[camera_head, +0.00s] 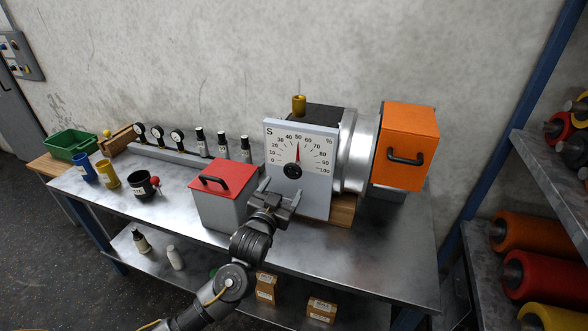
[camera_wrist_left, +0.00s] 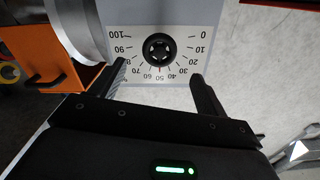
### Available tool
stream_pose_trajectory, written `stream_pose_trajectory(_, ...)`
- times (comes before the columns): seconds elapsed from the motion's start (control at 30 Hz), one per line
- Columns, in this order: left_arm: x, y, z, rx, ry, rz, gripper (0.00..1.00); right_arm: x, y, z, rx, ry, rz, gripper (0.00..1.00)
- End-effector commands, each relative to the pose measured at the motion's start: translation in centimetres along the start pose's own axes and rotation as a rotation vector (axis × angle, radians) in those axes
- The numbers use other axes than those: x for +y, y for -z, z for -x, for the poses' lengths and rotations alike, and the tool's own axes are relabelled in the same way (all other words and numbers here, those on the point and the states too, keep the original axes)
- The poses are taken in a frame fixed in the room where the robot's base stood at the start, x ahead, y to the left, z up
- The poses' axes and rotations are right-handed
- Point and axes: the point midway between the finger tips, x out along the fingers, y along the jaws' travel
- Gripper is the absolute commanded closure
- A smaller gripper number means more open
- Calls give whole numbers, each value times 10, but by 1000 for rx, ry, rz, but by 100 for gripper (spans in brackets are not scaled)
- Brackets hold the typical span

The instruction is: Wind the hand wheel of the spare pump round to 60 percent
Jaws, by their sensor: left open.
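The spare pump's white dial panel (camera_head: 325,200), marked S with a scale from 0 to 100 percent, stands on the metal bench. Its black hand wheel (camera_head: 292,171) sits at the middle of the scale. A red pointer (camera_head: 298,153) above the wheel stands near 50. My left gripper (camera_head: 281,191) is open in front of the panel, just below the wheel. Its fingers (camera_wrist_left: 159,72) are spread and hold nothing.
A grey box with a red lid (camera_head: 222,182) stands close left of the gripper. An orange box (camera_head: 408,145) with a black handle is right of the panel. Cups, bottles and gauges stand farther left. A shelf of rollers (camera_head: 545,240) is at right.

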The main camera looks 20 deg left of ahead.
Motion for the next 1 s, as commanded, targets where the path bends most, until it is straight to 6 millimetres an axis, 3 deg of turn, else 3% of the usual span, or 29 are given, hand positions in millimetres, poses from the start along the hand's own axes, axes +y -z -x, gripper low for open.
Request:
stream_pose_trajectory(0.17,-1,2,-19,-2,1,-1,25,-2,1,7,0,2,-1,64)
stream_pose_trajectory(0.4,0,3,-65,-3,0,0,25,-4,2,20,1,5,-2,64)
stream_pose_trajectory(0.6,0,1,-93,-4,0,1,25,-4,3,26,1,5,-2,64)
stream_pose_trajectory(1.0,1,-1,-106,-4,-2,2,25,-3,3,28,1,4,-1,64)
